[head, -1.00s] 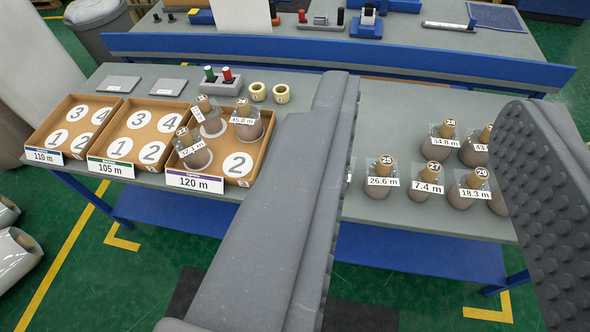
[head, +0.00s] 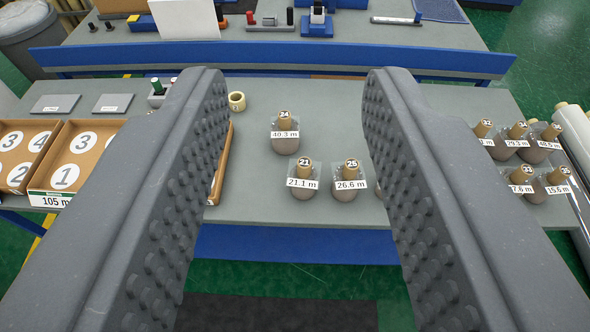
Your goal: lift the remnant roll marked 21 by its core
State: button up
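My gripper (head: 294,95) is open and empty, its two studded fingers reaching over the table from both sides of the view.
The 105 m tray (head: 58,199) lies at left with empty numbered places. A cream ring (head: 237,101) stands behind the left finger. More rolls (head: 541,142) stand at right, partly behind the right finger. A blue rail (head: 290,56) runs along the back.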

aim_at(304, 176)
jog(key=i, duration=0.85)
jog(key=z, duration=0.05)
